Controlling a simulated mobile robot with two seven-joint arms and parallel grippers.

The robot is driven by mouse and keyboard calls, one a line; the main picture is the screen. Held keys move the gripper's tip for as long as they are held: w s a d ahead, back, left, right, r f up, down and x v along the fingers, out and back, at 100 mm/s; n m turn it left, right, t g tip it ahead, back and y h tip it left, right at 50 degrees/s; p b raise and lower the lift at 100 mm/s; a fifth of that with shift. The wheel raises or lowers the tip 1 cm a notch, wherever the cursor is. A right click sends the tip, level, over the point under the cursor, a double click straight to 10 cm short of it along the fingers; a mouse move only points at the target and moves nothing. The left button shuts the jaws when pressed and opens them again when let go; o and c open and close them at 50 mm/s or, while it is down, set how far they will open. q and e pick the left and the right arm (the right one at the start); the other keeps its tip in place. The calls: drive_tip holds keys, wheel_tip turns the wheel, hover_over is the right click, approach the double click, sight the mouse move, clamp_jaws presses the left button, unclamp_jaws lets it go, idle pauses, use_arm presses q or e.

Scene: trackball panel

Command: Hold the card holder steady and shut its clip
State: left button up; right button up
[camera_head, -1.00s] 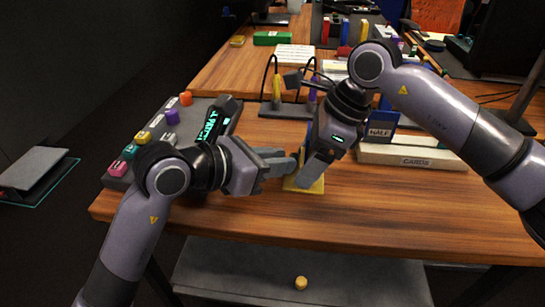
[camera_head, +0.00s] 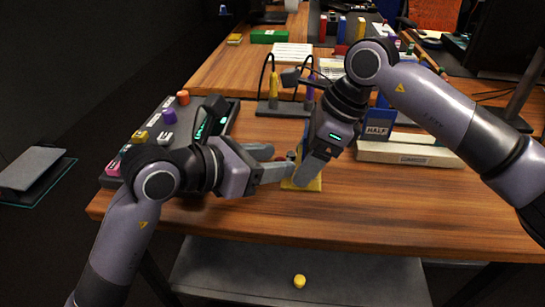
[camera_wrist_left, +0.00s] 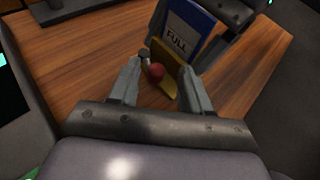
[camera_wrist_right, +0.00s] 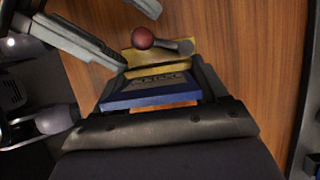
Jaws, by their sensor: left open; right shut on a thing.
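The yellow card holder (camera_head: 314,186) stands near the table's front edge, mostly hidden by my right gripper in the head view. A blue card marked FULL (camera_wrist_left: 186,32) stands upright at it. The clip's red ball knob (camera_wrist_left: 156,71) and short grey stem (camera_wrist_left: 145,57) show in front of the holder; the knob also shows in the right wrist view (camera_wrist_right: 142,38). My right gripper (camera_head: 306,170) points down, with the blue card (camera_wrist_right: 150,93) between its fingers. My left gripper (camera_head: 281,162) is open, with the knob between and just beyond its fingertips in its wrist view.
A dark panel with coloured knobs (camera_head: 158,137) lies left, under my left arm. A cream rack (camera_head: 410,152) with a blue HALF card (camera_head: 378,128) stands right. A dark stand with cables (camera_head: 285,108) is behind. The front right wood is clear.

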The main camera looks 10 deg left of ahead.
use_arm(q)
drive_tip(key=v, duration=0.7)
drive_tip(key=shift+w, duration=0.1)
